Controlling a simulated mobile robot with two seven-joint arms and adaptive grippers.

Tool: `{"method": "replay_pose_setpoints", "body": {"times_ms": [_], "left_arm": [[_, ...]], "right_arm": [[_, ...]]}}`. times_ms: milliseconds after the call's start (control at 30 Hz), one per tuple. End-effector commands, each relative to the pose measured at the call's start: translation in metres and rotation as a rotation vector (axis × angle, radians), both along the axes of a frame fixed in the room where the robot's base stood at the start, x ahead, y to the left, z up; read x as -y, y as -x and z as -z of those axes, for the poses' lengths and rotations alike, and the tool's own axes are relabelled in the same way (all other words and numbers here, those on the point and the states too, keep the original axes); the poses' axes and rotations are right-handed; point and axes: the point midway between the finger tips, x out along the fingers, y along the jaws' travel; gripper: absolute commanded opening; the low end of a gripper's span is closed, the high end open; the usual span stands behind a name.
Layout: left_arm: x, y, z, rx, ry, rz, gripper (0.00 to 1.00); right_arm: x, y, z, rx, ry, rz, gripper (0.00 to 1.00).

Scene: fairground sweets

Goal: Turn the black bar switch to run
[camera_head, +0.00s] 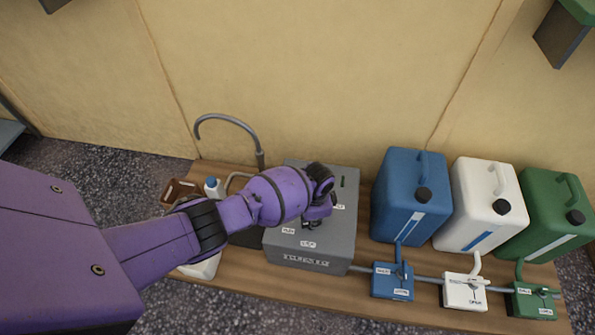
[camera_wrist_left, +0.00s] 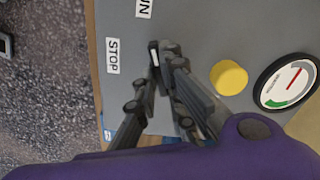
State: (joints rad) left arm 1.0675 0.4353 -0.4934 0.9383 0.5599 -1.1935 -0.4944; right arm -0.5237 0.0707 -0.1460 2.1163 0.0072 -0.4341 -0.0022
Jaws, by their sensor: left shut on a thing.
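The grey control box (camera_head: 345,240) stands on the wooden counter, and its top face also shows in the left wrist view (camera_wrist_left: 200,25). My left gripper (camera_head: 318,218) is over the box top. In the left wrist view its fingertips (camera_wrist_left: 165,56) are closed together on the black bar switch (camera_wrist_left: 154,53). Only a small part of the switch with a white mark shows; the fingers hide the rest, so I cannot tell its exact angle. A STOP label (camera_wrist_left: 112,55) lies left of the fingertips. A partly cut-off label ending in UN (camera_wrist_left: 144,8) lies above them. My right gripper is not in view.
A yellow button (camera_wrist_left: 229,77) and a round gauge (camera_wrist_left: 288,84) are right of my fingers. Blue (camera_head: 408,195), white (camera_head: 482,205) and green (camera_head: 555,210) canisters stand right of the box, with small valve blocks in front. A curved tap (camera_head: 235,120) rises behind my forearm.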

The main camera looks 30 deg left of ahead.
Motion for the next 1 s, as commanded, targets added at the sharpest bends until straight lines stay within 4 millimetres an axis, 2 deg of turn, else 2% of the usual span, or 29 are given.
{"method": "replay_pose_setpoints", "body": {"times_ms": [600,633,767,1000], "left_arm": [[0.0013,-0.0018,-0.0014,0.001,0.0,0.047,0.0],[0.0014,-0.0017,-0.0013,0.001,0.0,0.047,0.11],[0.0014,-0.0018,-0.0014,0.002,0.001,0.046,0.28],[0.0013,-0.0027,-0.0019,0.003,0.001,0.045,0.28]], "right_arm": [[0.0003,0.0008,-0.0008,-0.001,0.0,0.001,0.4],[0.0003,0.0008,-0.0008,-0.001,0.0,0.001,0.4],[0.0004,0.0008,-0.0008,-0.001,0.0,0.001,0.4],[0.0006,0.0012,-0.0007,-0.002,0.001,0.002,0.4]]}}
